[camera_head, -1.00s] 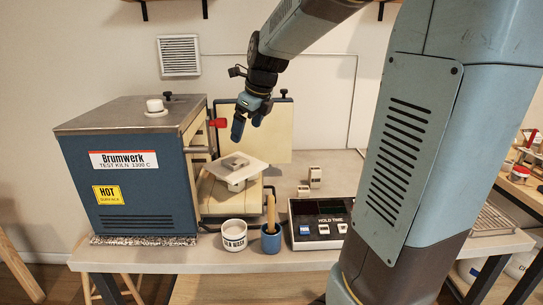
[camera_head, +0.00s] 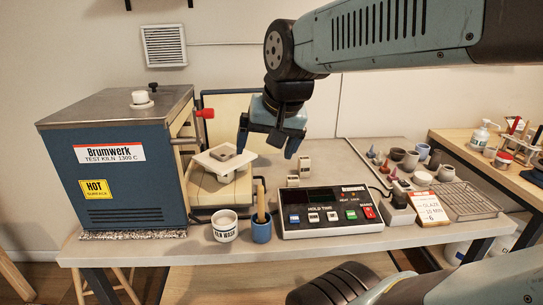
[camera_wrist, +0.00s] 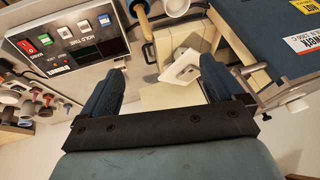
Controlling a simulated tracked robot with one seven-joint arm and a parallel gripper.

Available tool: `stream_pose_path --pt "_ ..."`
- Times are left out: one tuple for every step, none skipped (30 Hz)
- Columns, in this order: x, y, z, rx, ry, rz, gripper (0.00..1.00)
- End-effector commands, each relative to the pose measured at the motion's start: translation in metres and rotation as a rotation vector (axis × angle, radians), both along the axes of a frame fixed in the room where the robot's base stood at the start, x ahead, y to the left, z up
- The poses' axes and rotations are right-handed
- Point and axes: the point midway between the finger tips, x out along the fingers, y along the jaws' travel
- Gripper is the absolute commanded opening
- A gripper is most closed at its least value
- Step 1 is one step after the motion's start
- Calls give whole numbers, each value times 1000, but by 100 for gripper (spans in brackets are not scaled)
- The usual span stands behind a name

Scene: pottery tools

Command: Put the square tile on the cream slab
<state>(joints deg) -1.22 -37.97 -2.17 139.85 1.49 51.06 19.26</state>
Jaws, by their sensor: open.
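The cream slab (camera_head: 243,158) is a pale square plate on a small support beside the open front of the kiln. A small grey-brown square tile (camera_head: 222,152) lies flat on top of it, towards the middle. My gripper (camera_head: 268,143) is open and empty, just right of the slab and apart from the tile. In the wrist view the slab (camera_wrist: 192,57) shows beyond my open fingers (camera_wrist: 162,72), with the tile (camera_wrist: 184,73) on it, partly hard to make out.
The blue kiln (camera_head: 120,165) stands left of the slab. A white cup (camera_head: 224,227), a blue cup (camera_head: 261,230) with a wooden handle, and a control box (camera_head: 330,212) stand in front. Small pale blocks (camera_head: 304,168) sit to the right. Pots and a wire rack (camera_head: 466,201) stand farther right.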

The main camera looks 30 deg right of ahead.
Motion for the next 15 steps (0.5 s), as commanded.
stream_pose_path --pt "-8 0 -2 -42 -9 66 95" --pt "-12 0 -3 -69 -13 107 95" --pt "-17 0 -5 -101 -17 156 95" --pt "-20 0 -6 -123 -19 188 95" --pt "-23 0 -7 -142 -21 216 95" --pt "-26 0 -8 -163 -23 248 95" --pt "-27 0 -9 -176 -25 267 95" --pt "-29 2 -10 -186 -25 282 95" --pt "-30 2 -10 -196 -26 298 95" --pt "-31 2 -11 -201 -26 304 95" --pt "-31 3 -11 -204 -26 309 95" --pt "-31 3 -11 -206 -25 314 95" --pt "-31 3 -11 -207 -25 315 95" --pt "-31 3 -11 -207 -25 315 95" --pt "-31 2 -11 -206 -25 314 95"
